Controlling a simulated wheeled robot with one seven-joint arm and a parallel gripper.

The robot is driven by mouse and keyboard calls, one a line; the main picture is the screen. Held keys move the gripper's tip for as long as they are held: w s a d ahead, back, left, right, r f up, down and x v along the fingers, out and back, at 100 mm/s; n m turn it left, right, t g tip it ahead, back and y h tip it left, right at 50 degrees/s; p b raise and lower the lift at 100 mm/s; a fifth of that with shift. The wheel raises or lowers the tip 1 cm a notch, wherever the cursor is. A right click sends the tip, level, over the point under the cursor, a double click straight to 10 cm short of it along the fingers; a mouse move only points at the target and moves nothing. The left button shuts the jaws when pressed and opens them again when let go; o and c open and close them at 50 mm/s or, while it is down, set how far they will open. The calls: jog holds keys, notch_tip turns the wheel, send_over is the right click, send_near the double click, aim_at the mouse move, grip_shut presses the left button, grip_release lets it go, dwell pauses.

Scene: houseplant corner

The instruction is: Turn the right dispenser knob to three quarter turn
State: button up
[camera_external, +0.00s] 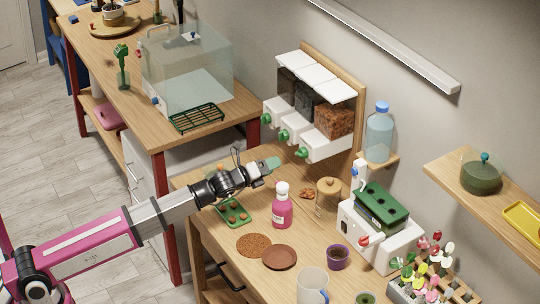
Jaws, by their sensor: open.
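The dispenser (328,143) on the right of a row of three holds brown chunky material behind a clear front. Its green knob (301,153) sticks out at the lower front of its white base. The middle dispenser has a green knob (284,135), and the left one has another (266,118). My gripper (273,163) is open, with pale green fingertips, a little left of and below the right knob in the picture. It appears apart from the knob and empty. The knob's exact turn angle is too small to tell.
Below my gripper are a green tray (234,218) and a pink bottle (282,208). A glass tank (190,70) stands on the left bench. The dispensers hang on a wooden wall board (352,85).

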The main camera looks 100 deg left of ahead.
aim_at(298, 154)
jog(key=w+a+n, duration=0.2)
jog(key=n, duration=0.6)
jog(key=w+a+n, duration=0.3)
jog(key=n, duration=0.6)
jog(key=w+a+n, duration=0.2)
jog(key=n, duration=0.6)
jog(key=shift+w+a+f, duration=0.1)
jog(key=shift+w+a, duration=0.25)
jog(key=shift+w, duration=0.05)
jog(key=c, duration=0.9)
